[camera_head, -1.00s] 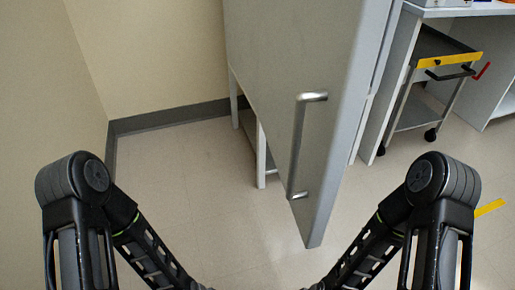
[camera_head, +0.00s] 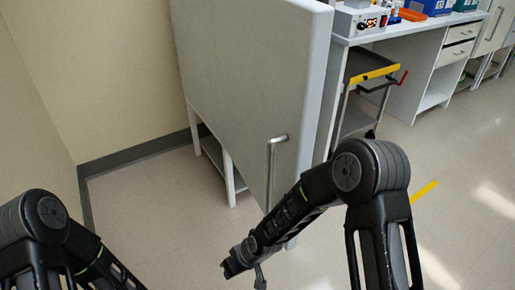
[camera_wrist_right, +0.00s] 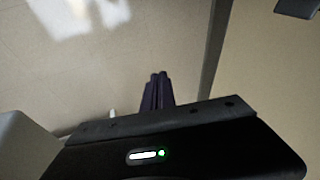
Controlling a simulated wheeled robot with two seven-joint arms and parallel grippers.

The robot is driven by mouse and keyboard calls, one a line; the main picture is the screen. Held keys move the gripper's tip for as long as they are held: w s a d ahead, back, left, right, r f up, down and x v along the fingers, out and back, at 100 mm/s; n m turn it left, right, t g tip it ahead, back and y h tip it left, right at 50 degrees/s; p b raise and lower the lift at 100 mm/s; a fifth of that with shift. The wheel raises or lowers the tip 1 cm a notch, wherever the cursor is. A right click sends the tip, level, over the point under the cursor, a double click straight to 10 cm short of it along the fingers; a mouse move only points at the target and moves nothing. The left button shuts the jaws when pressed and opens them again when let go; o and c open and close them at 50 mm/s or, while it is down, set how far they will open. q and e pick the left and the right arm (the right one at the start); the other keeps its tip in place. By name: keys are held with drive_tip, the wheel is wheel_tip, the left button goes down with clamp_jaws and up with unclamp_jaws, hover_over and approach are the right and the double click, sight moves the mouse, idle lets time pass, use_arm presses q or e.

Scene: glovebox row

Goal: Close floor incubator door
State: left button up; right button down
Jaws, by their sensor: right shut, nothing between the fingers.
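The floor incubator door (camera_head: 245,75) is a tall grey panel in the head view, standing open with its thick pale edge toward the right. Its vertical bar handle (camera_head: 271,160) is near the lower right of the panel. My right arm reaches across in front of the door's lower edge and hides the handle's lower end. My right gripper (camera_wrist_right: 156,92) shows in the right wrist view as dark fingers, shut and empty, with no handle between them. My left arm is at the lower left of the head view; its gripper is out of frame.
A wheeled cart (camera_head: 360,85) with a yellow-edged shelf stands right of the door under a white bench (camera_head: 425,30). Walls with a dark baseboard (camera_head: 140,153) close off the left. Floor is clear at right, with yellow tape (camera_head: 424,191).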

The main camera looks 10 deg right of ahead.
drive_tip(key=w+a+r+n+h+p, duration=0.1)
drive_tip(key=w+a+r+n+p, duration=0.15)
drive_tip(key=r, duration=0.65)
drive_tip(key=w+a+r+n+p, duration=0.1)
drive_tip(key=w+r+n+p, duration=0.25)
drive_tip(key=r, duration=0.55)
drive_tip(key=w+a+r+n+h+p, duration=0.1)
drive_tip(key=w+r+n+p, duration=0.2)
drive_tip(key=r, duration=0.6)
use_arm(q)
wheel_tip(320, 180, up, 16)
drive_tip(key=s+p, duration=0.1)
drive_tip(key=p, duration=0.2)
drive_tip(key=shift+d+f+p, duration=0.25)
drive_tip(key=shift+d+p, duration=0.15)
drive_tip(key=shift+d, duration=0.05)
use_arm(e)
drive_tip(key=d+r+n+g+h, duration=0.1)
drive_tip(key=d+r+n+h, duration=0.1)
drive_tip(key=d+r, duration=0.2)
drive_tip(key=d+r+n+h, duration=0.3)
drive_tip(key=r, duration=0.8)
drive_tip(key=shift+d+r+g, duration=0.15)
drive_tip(key=shift+d+g, duration=0.25)
